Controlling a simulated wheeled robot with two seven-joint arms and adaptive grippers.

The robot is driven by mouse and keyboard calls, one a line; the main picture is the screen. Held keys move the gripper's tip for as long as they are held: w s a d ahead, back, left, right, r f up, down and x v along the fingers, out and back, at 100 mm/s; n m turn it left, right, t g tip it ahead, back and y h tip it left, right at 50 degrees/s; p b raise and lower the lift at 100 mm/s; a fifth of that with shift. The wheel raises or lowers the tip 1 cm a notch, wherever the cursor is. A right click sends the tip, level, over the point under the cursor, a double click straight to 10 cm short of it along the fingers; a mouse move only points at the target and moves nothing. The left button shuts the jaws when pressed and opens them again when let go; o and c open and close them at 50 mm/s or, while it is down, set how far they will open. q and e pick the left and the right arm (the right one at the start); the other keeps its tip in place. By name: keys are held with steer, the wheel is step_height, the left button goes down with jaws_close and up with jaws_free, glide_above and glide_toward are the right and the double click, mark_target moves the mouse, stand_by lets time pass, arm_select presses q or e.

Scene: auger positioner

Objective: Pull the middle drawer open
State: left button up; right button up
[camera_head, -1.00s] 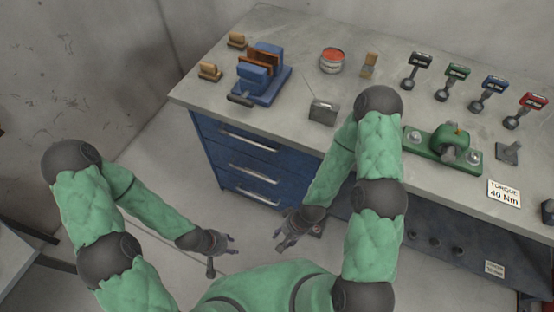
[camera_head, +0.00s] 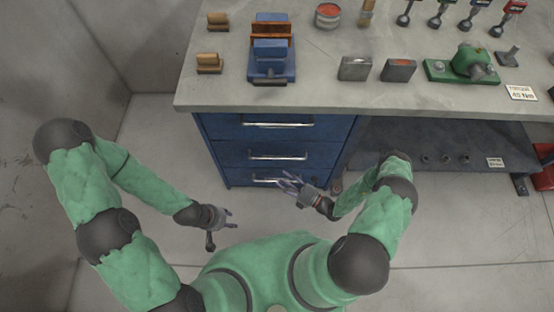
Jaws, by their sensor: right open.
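The blue drawer cabinet under the bench has three stacked drawers with bar handles, and all look shut. The middle drawer (camera_head: 240,155) has a silver handle (camera_head: 278,156) across its front. My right gripper (camera_head: 287,185) is open and empty, in front of the bottom drawer (camera_head: 240,176); its fingers overlap that drawer's handle in the picture, and I cannot tell whether they touch it. It is below the middle handle in the view. My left gripper (camera_head: 230,219) is low over the floor, left of the cabinet front and apart from it; its fingers look spread and empty.
On the workbench (camera_head: 330,90) stand a blue vise (camera_head: 270,68), wooden brushes (camera_head: 210,63), a red-topped tin (camera_head: 327,15), two grey boxes, a green fixture (camera_head: 463,66) and several torque tools. An open lower shelf (camera_head: 430,140) is right of the cabinet. The floor in front is clear.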

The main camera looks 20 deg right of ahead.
mark_target(277, 158)
steer(key=w+d+f+m+t+h, duration=0.1)
steer(key=w+d+m+t+h, duration=0.15)
steer(key=d+m, duration=0.2)
steer(key=shift+n+t, duration=0.25)
steer(key=shift+n, duration=0.2)
steer(key=b+x, duration=0.2)
steer(key=x, duration=0.7)
steer(key=shift+w+a, duration=0.25)
steer(key=shift+a, duration=0.05)
jaws_close()
